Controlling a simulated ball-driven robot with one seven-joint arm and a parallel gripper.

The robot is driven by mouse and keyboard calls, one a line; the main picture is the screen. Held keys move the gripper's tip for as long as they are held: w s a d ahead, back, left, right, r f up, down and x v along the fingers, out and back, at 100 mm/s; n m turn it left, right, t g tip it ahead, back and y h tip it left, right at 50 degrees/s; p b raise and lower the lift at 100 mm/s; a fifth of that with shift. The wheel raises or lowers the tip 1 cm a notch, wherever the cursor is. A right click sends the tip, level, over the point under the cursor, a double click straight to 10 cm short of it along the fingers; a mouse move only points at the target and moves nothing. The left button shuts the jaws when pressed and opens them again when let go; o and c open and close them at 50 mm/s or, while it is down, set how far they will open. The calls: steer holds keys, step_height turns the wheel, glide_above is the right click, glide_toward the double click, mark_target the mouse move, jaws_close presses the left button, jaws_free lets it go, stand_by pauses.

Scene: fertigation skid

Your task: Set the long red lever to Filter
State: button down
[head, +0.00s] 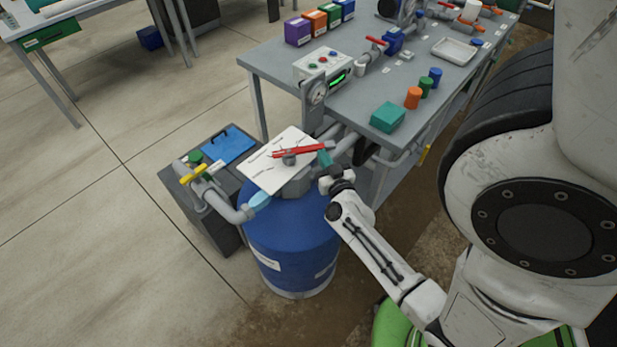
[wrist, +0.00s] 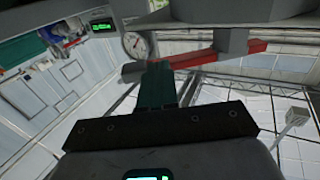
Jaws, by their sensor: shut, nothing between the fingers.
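The long red lever (head: 300,151) sits on a grey pivot above a white label plate (head: 262,172) on top of the blue tank (head: 290,240). It points to the right in the head view, its handle end near the grey pipe. The plate's lettering is too small to read. My gripper (head: 324,158) is shut and empty, its teal fingers right beside the lever's handle end, on the near side. In the wrist view the shut fingers (wrist: 157,85) reach up to the red lever (wrist: 195,60); I cannot tell whether they touch it.
A grey bench (head: 345,110) with a gauge (head: 317,93), a control box (head: 323,66) and a teal block (head: 388,117) stands behind. A yellow-handled valve (head: 193,174) and pipes are left of the tank. Open floor lies at the far left.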

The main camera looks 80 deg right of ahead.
steer(key=shift+w+d+b, duration=0.15)
steer(key=shift+d+b, duration=0.15)
steer(key=shift+d, duration=0.9)
steer(key=shift+r, duration=0.1)
